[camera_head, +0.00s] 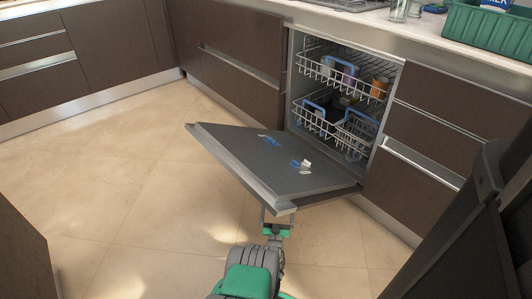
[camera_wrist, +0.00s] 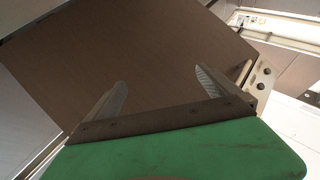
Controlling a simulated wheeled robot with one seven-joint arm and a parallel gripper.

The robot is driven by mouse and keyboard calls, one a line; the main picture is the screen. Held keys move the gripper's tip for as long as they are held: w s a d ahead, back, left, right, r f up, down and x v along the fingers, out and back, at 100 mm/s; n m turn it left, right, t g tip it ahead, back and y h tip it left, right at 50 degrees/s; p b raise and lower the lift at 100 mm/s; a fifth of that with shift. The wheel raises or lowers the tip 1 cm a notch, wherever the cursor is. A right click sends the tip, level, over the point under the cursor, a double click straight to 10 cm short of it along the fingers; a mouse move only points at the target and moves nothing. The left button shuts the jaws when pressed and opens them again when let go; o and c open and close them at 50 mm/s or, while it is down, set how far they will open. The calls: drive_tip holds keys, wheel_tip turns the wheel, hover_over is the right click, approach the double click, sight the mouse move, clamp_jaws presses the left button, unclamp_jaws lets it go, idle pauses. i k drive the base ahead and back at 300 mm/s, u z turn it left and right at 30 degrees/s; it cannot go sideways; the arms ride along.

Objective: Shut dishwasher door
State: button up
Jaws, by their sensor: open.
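The dishwasher door (camera_head: 270,165) is folded down and lies open, roughly level, in front of the dishwasher cavity. Small white and blue items or marks show on its inner face. My gripper (camera_head: 276,222) is low at the door's near corner, partly hidden by the door edge. In the wrist view, the two fingers of my gripper (camera_wrist: 178,85) are spread apart with nothing between them, facing the door's brown outer panel (camera_wrist: 130,50). I cannot tell whether they touch it.
The upper rack (camera_head: 340,75) and lower rack (camera_head: 330,125) sit inside the cavity with dishes in them. Brown cabinets (camera_head: 450,125) flank the dishwasher. A green crate (camera_head: 490,30) and glasses stand on the counter. The tiled floor (camera_head: 130,180) left of the door is clear.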

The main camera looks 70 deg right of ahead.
sight(265, 171)
drive_tip(key=k, duration=1.5)
